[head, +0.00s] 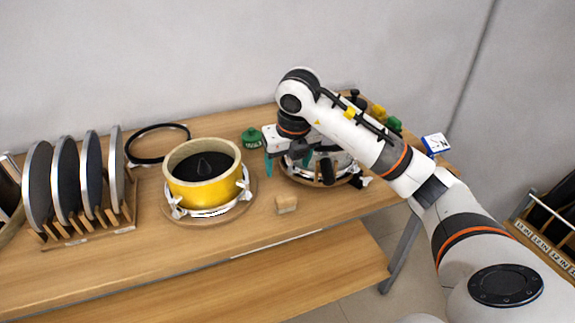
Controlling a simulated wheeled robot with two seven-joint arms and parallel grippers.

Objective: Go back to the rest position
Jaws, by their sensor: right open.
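My right arm reaches in from the lower right and bends over the bench. My right gripper (288,162), with teal fingers, is open above the bench, between the yellow ring and the round fixture. It overlaps the left part of the round fixture (345,180) in the picture; I cannot tell whether it touches it. The fingers show nothing held between them. My left gripper is out of view.
A yellow ring (205,193) with a black centre sits on a round wooden base. A rack (90,228) holds several discs at left.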

